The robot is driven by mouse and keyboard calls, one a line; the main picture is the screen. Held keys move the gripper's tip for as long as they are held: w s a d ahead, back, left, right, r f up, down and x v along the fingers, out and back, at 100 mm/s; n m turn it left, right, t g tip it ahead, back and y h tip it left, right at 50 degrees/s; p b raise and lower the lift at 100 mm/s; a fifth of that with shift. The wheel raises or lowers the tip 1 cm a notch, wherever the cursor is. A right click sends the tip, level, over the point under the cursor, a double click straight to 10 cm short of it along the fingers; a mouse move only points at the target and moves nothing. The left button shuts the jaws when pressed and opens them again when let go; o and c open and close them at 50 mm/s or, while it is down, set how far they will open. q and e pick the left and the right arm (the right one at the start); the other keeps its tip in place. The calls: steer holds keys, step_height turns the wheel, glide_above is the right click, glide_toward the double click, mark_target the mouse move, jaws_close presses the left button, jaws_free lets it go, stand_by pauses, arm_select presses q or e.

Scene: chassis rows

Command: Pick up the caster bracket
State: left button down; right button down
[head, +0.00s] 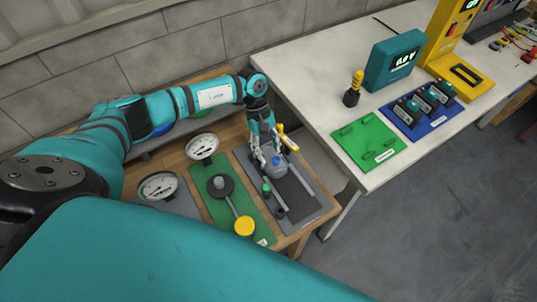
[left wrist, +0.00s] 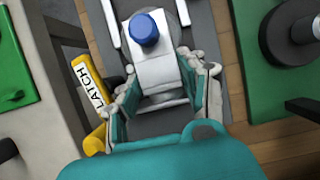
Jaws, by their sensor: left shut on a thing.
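The caster bracket (head: 278,169) is a light grey piece with a blue knob on top. It is at the dark grey mat on the wooden table; I cannot tell whether it touches the mat. My left gripper (head: 267,163) reaches down to it and is shut on it. In the left wrist view the bracket (left wrist: 153,70) lies between the two fingers of the gripper (left wrist: 163,88), with its blue knob beyond the fingertips. The fingers and palm hide part of its near side. My right gripper is not in view.
A yellow latch (left wrist: 88,88) labelled LATCH stands close beside the left finger. A green mat (head: 211,203) with a black disc and yellow knob, and two dial gauges (head: 201,147), lie to the left. The white workbench (head: 300,75) stands close on the right.

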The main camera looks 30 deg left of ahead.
arm_select(q)
steer(key=shift+r, duration=0.1)
step_height(320, 180, up, 18)
steer(key=b, duration=0.5)
stand_by(0.5)
step_height(320, 180, up, 4)
steer(key=p, duration=0.2)
glide_above(268, 151)
steer(key=shift+r, duration=0.2)
stand_by(0.5)
